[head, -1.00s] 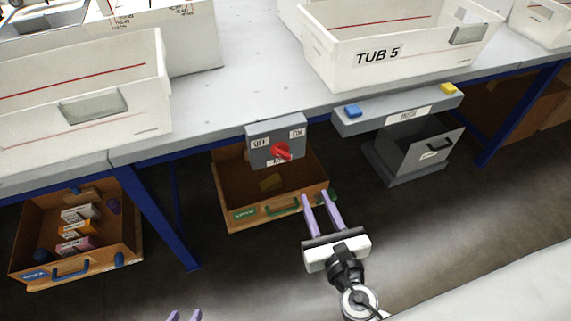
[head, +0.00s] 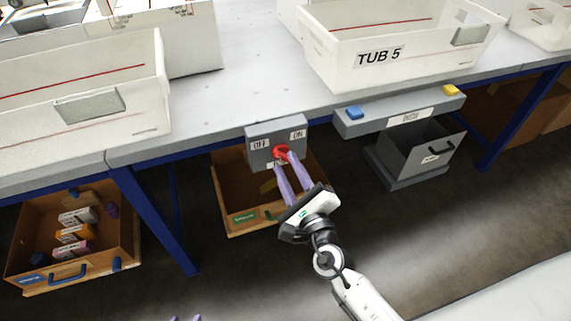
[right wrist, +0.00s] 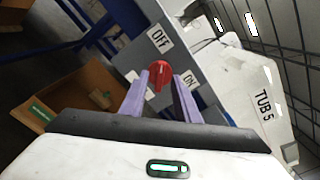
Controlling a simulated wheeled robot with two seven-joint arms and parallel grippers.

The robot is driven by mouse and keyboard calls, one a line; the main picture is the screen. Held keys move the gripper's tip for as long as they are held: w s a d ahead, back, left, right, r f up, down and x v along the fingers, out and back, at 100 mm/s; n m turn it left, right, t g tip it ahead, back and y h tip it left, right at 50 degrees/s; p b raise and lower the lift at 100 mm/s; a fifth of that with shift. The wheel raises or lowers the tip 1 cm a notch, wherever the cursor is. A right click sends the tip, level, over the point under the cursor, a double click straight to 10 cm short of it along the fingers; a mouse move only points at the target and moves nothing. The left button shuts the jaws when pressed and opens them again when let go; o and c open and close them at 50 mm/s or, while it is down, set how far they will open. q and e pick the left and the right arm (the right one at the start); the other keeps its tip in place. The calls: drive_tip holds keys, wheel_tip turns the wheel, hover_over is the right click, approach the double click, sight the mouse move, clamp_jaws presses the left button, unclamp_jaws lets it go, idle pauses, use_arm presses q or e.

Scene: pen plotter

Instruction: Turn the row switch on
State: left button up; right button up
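The row switch is a grey box (head: 262,135) on the table's front edge with a red rotary knob (head: 280,151) on its face. Its labels read OFF on the left and ON on the right; a lower label is partly covered. My right gripper (head: 284,162) has its two purple fingers up at the knob. In the right wrist view the red knob (right wrist: 159,75) sits between the fingertips, which look apart; contact is unclear. My left gripper (head: 186,318) shows only its fingertips at the bottom edge.
A grey bar with a blue button (head: 354,112) and a yellow button (head: 449,89) is right of the switch. A brown drawer (head: 235,205) is below it, partly behind my right gripper. White tubs, one marked TUB 5 (head: 400,65), stand on the table.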

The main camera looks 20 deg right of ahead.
drive_tip(key=shift+w, duration=1)
drive_tip(key=shift+c, duration=0.4)
clamp_jaws()
